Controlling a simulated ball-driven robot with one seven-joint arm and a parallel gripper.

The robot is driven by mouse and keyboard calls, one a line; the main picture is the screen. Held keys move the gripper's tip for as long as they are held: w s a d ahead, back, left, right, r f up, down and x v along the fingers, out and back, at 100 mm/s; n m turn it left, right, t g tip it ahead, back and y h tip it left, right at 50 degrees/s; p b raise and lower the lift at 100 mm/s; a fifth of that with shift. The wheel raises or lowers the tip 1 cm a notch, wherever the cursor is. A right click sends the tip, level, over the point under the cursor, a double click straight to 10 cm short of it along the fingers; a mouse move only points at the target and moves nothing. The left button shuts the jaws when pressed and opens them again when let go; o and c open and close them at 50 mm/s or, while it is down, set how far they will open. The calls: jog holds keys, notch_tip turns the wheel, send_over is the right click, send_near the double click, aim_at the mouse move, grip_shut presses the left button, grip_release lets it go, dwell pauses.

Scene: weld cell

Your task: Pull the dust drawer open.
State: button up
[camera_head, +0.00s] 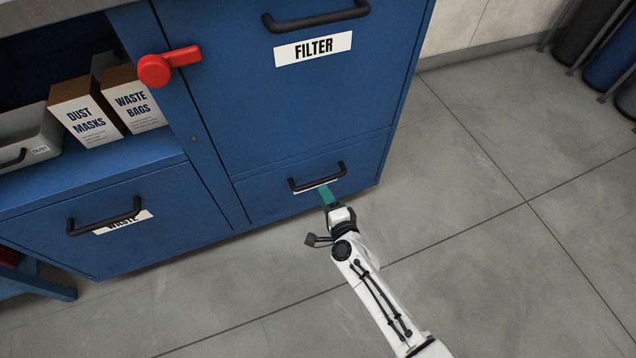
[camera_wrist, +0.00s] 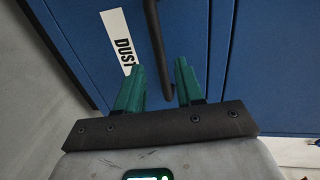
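The dust drawer (camera_head: 268,197) is the small blue drawer low on the right of the cabinet, below the FILTER door. It looks flush with the cabinet front. Its black bar handle (camera_head: 318,178) also shows in the wrist view (camera_wrist: 155,45), beside a white label (camera_wrist: 121,41) reading DUST. In the head view my gripper (camera_head: 327,192) is just in front of the handle and covers part of the label. In the wrist view its two green fingers (camera_wrist: 160,78) are apart, with the handle's bar showing between and beyond them. I cannot tell whether they touch it.
The FILTER door (camera_head: 290,90) with a black handle is above. A red lever (camera_head: 168,66) is at its left. The WASTE drawer (camera_head: 150,225) is to the left, under a shelf with boxes. Dark and blue cylinders (camera_head: 608,55) stand far right. The floor (camera_head: 480,250) at right is clear.

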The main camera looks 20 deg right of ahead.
aim_at(317, 181)
jog(key=b+x, duration=0.2)
jog(key=x, duration=0.4)
jog(key=shift+w+f, duration=0.15)
jog(key=shift+w, duration=0.2)
jog(key=shift+c, duration=0.3)
grip_shut()
